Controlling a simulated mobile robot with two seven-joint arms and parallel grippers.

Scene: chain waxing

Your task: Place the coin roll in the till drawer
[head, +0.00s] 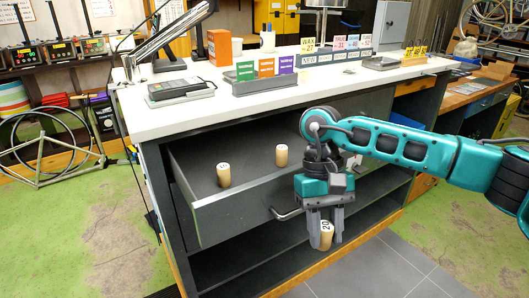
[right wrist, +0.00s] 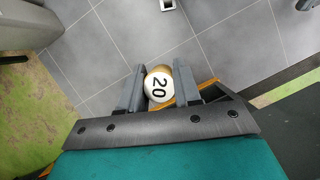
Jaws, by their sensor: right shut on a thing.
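The till drawer (head: 256,203) is pulled open below the white counter. Two tan coin rolls stand upright inside it, one at the left (head: 223,175) and one further back (head: 281,155). My right gripper (head: 326,238) is in front of the drawer's right part, below its front rim. It is shut on a coin roll marked 20 (head: 326,230). In the right wrist view, the roll's white end marked 20 (right wrist: 158,88) shows between the two fingers (right wrist: 160,90). My left gripper is not in view.
The white counter (head: 200,113) overhangs the drawer and carries a card terminal (head: 178,90), small coloured boxes and number signs. The drawer handle (head: 286,214) sticks out at the front. Open dark shelves lie below. The drawer's middle floor is free.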

